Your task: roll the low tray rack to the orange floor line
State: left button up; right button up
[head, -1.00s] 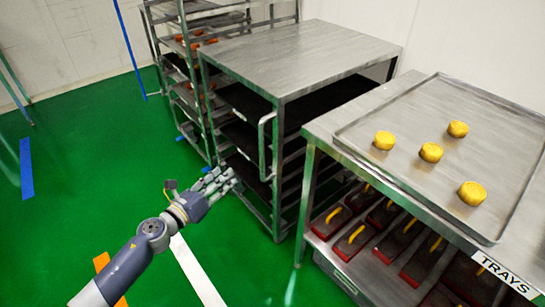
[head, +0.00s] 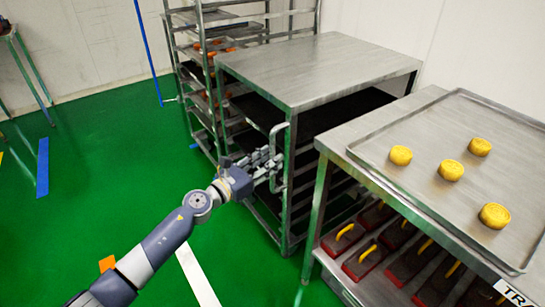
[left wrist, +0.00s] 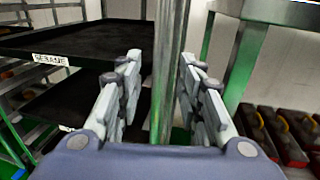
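The low tray rack (head: 318,68) is a metal frame with a flat steel top and dark trays inside. Its upright handle (head: 273,150) is on the near corner. My left gripper (head: 270,165) is at this handle. In the left wrist view its fingers (left wrist: 161,90) are spread, with upright metal bars (left wrist: 168,50) in the gap between them. I cannot tell whether a finger touches the handle. A piece of the orange floor line (head: 107,263) shows beside my left forearm, which hides part of it. My right gripper is not in view.
A steel table (head: 330,143) with a tray of yellow rounds stands close at the right, with red-and-yellow items below. A taller rack (head: 209,75) stands behind the low rack. White (head: 196,275) and blue (head: 42,168) lines mark the green floor. Open floor lies at the left.

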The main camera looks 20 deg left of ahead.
pick_arm(q)
jog(key=shift+x, duration=1.05)
grip_shut()
jog(key=shift+a, duration=0.1)
